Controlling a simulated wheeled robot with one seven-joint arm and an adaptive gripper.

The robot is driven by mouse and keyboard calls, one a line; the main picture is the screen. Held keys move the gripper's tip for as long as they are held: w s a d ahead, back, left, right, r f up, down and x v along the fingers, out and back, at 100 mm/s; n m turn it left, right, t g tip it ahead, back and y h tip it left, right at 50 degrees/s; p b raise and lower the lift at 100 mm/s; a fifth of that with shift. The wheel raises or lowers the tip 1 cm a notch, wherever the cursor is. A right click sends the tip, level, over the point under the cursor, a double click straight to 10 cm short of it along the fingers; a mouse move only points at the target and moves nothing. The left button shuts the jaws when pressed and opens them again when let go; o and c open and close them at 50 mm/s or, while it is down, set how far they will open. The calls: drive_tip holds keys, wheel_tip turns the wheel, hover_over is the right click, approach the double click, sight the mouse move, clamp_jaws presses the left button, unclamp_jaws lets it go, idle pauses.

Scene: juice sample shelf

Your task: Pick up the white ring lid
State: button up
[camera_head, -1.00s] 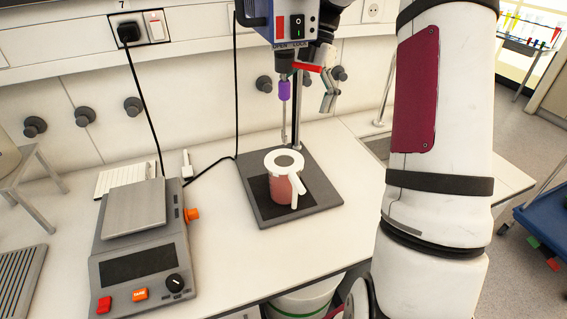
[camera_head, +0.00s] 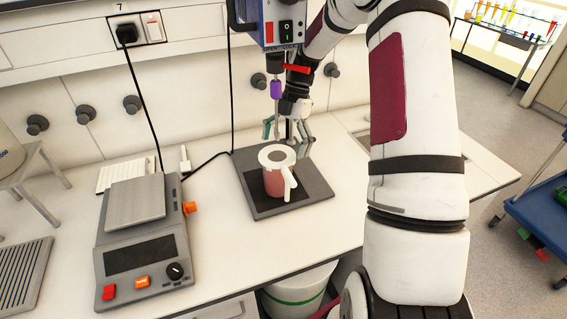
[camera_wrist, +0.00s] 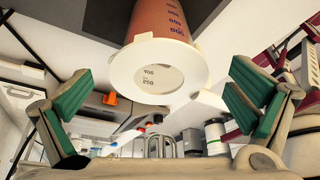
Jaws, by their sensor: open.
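The white ring lid (camera_head: 265,153) sits on top of a jug of reddish liquid (camera_head: 275,183) with a white handle. The jug stands on the dark base plate of a stirrer stand. In the wrist view the lid (camera_wrist: 120,73) shows as a flat white ring with a round hole, with the jug (camera_wrist: 165,18) beyond it. My gripper (camera_head: 290,130) is just behind the jug, near the stand's post, and apart from the lid.
The blue overhead stirrer (camera_head: 283,22) with its purple-collared shaft hangs above the plate, close to my arm. A white bucket (camera_head: 298,290) is below the bench edge. The bench right of the plate is fairly clear.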

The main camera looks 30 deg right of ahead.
drive_tip(key=shift+a+f, duration=0.1)
drive_tip(key=shift+f, duration=0.1)
drive_tip(key=c, duration=1.2)
drive_tip(key=shift+o, duration=0.2)
